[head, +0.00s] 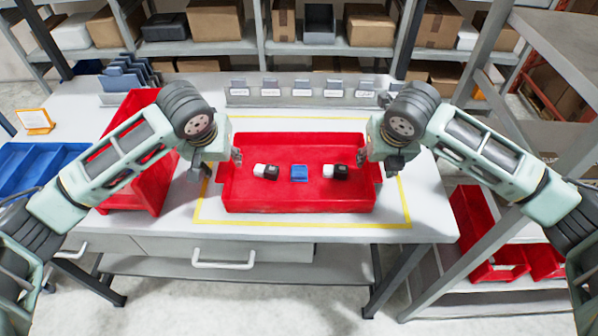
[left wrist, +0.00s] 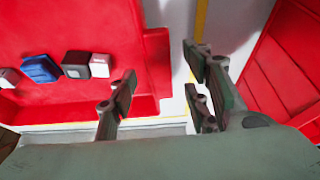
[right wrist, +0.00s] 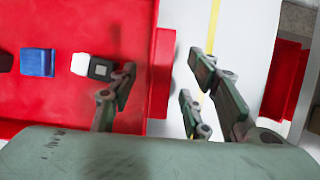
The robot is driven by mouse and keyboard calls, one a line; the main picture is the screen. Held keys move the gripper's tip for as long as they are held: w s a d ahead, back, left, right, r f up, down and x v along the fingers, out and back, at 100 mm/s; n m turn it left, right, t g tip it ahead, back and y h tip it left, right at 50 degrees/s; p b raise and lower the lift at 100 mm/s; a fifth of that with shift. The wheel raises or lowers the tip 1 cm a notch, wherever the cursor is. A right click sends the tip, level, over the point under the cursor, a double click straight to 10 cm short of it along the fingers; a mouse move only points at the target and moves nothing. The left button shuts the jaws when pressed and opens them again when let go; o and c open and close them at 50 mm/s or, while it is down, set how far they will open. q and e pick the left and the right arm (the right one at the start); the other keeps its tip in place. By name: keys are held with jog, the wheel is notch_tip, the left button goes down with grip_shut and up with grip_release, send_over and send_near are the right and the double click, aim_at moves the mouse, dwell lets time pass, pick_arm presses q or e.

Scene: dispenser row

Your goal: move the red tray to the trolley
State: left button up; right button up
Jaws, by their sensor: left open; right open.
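The red tray (head: 298,205) lies flat on the white table inside a yellow outline. In it are a blue block (head: 299,173) and two black-and-white blocks, one on the left (head: 266,171) and one on the right (head: 336,171). My left gripper (head: 222,164) is open at the tray's left end. In the left wrist view its fingers (left wrist: 165,88) are on either side of the end wall. My right gripper (head: 377,164) is open at the right end. In the right wrist view its fingers (right wrist: 163,85) also straddle the wall. I cannot make out a trolley.
A tilted red bin (head: 150,185) stands close left of the tray. A blue tray (head: 40,165) is at the far left. A row of labelled dispensers (head: 302,92) lines the table's back. A grey rack post (head: 478,85) and red bins (head: 480,235) are at the right.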

pick_arm(q)
jog(key=shift+x, duration=1.25)
pick_arm(e)
jog(key=shift+x, duration=1.35)
pick_arm(q)
jog(key=shift+c, duration=0.3)
pick_arm(e)
jog(key=shift+c, duration=0.3)
pick_arm(q)
grip_shut()
pick_arm(e)
grip_shut()
pick_arm(q)
jog(key=shift+r, duration=0.1)
pick_arm(e)
jog(key=shift+r, duration=0.15)
